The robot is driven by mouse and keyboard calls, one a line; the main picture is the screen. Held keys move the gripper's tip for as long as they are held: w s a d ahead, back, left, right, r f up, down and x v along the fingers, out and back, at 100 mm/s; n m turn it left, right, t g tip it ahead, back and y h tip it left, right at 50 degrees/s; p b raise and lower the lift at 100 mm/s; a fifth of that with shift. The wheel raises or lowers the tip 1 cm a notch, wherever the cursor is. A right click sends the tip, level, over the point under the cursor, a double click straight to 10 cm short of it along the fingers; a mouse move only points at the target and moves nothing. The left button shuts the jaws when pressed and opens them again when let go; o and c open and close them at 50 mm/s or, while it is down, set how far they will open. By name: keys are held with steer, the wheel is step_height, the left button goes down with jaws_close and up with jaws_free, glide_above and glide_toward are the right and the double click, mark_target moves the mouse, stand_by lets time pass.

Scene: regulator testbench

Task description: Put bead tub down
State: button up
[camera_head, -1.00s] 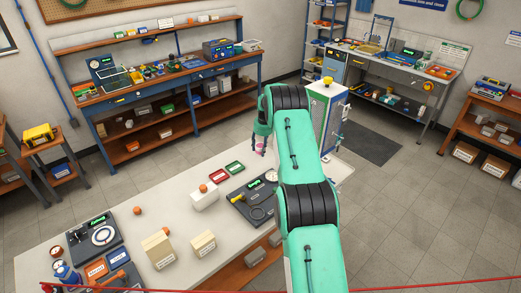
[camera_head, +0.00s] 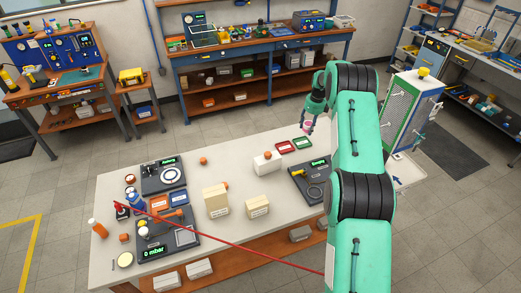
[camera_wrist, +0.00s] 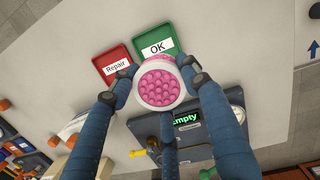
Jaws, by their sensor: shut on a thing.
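The bead tub (camera_wrist: 160,86) is a small round white tub full of pink beads. My gripper (camera_wrist: 158,72) is shut around it, with blue fingers on both sides in the wrist view. In the head view the tub (camera_head: 308,127) hangs below my gripper (camera_head: 311,115), above the far right part of the white table (camera_head: 235,160). In the wrist view a green OK tray (camera_wrist: 153,33) and a red Repair tray (camera_wrist: 107,57) lie on the table beyond the tub. A dark device with an "Empty" display (camera_wrist: 190,117) is partly hidden behind the fingers.
In the head view, a white box (camera_head: 266,163) and two beige boxes (camera_head: 215,200) stand on the table left of the dark device. Several gauges and bottles crowd its left end. A white cabinet (camera_head: 413,105) stands beyond the right end. Bare tabletop lies around the trays.

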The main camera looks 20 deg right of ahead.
steer(key=w+a+n+b, duration=0.1)
steer(key=w+a, duration=0.2)
steer(key=a, duration=0.9)
steer(key=w+a+n, duration=0.2)
steer(key=w+a, duration=0.2)
steer(key=a, duration=0.8)
steer(key=shift+w+a+b, duration=0.25)
steer(key=shift+a+b, duration=0.1)
steer(key=shift+a, duration=0.05)
steer(key=shift+f, duration=3.1)
steer(key=shift+f, duration=1.85)
steer(key=shift+f, duration=0.15)
steer(key=o, duration=1.2)
